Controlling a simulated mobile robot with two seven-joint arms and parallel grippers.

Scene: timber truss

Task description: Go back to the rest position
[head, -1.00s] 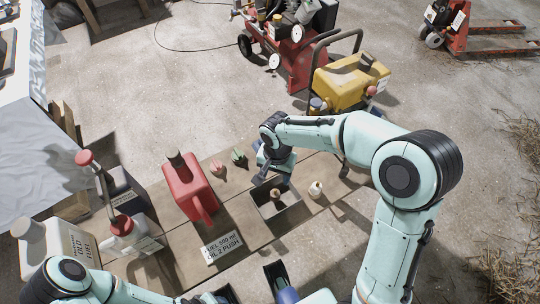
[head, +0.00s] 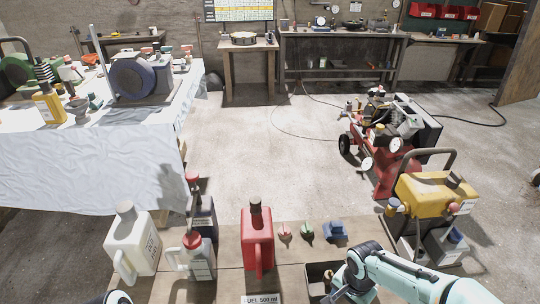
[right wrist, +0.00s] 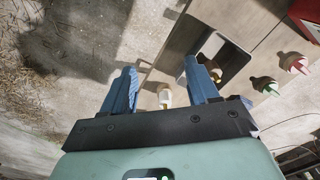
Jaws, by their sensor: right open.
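My right gripper (right wrist: 161,85) is open, its two blue fingers spread wide in the right wrist view. A small white bottle (right wrist: 165,96) shows between and beyond the fingers; nothing is visibly gripped. The right finger overlaps the dark open tray (right wrist: 232,62) in that view. In the head view my right arm reaches in from the lower right and bends down beside the tray (head: 316,268), hiding part of it. My left gripper is out of the picture; only a bit of my left arm shows at the lower left edge.
A red can (head: 257,240), white jugs (head: 133,240), small pink and green items (head: 306,231) and a blue item (head: 335,232) stand on the low board. A yellow-topped machine (head: 432,190) stands right. A cloth-covered table (head: 90,165) is at left.

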